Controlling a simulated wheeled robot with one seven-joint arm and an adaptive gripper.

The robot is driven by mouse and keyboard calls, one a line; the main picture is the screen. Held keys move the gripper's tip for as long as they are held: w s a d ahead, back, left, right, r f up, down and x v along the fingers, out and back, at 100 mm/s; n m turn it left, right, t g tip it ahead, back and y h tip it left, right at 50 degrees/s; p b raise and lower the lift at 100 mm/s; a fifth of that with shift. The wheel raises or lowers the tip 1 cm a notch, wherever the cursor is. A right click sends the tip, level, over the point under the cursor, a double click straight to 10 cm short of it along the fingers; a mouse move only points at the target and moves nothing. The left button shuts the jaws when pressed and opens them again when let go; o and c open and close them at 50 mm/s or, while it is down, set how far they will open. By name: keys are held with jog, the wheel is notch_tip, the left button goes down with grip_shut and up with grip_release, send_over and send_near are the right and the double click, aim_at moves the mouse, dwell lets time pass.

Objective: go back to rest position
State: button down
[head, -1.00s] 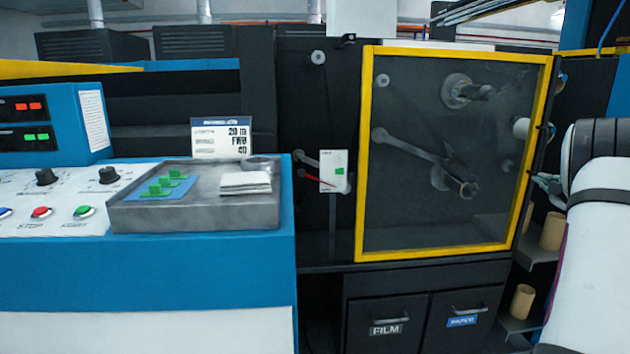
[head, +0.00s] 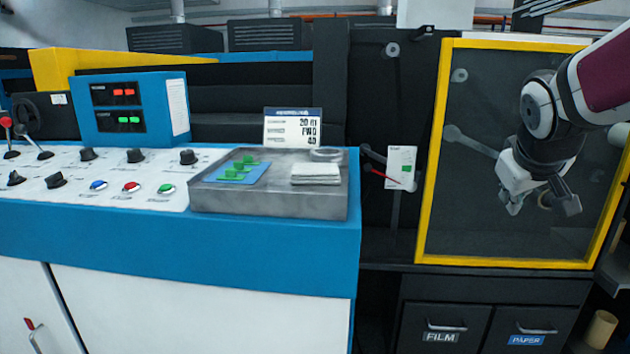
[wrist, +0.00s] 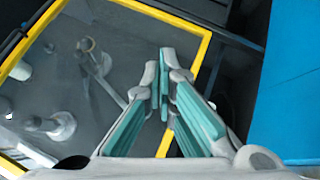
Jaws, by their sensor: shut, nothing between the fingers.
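My gripper (head: 541,203) is in front of the yellow-framed glass door at the right of the head view, pointing down, with my arm reaching in from the upper right. In the wrist view my gripper (wrist: 165,85) has its teal-padded fingers shut with nothing held. The fingers overlap the door's yellow frame in that view; I cannot tell the gap to the glass.
The door (head: 432,150) is closed over rollers and arms. Left of it stands the blue console (head: 270,245) with a grey tray (head: 265,203) of cloths and green pieces. Film and paper bins (head: 443,322) are below. A cardboard core (head: 600,329) sits lower right.

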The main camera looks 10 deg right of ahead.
jog(key=s+a+f+n+g+y, duration=0.1)
jog(key=s+a+f+g+y, duration=0.3)
jog(key=s+a, duration=0.95)
jog(key=s+a+f+g+y, duration=0.2)
jog(key=s+a+f, duration=0.3)
jog(key=s+a, duration=0.85)
notch_tip(320, 180, up, 28)
jog(key=d+t+p, duration=0.2)
jog(key=t+p, duration=0.1)
jog(key=p, duration=2.4)
jog(key=shift+s+d+t, duration=0.3)
jog(key=shift+s, duration=0.1)
jog(key=shift+f, duration=0.1)
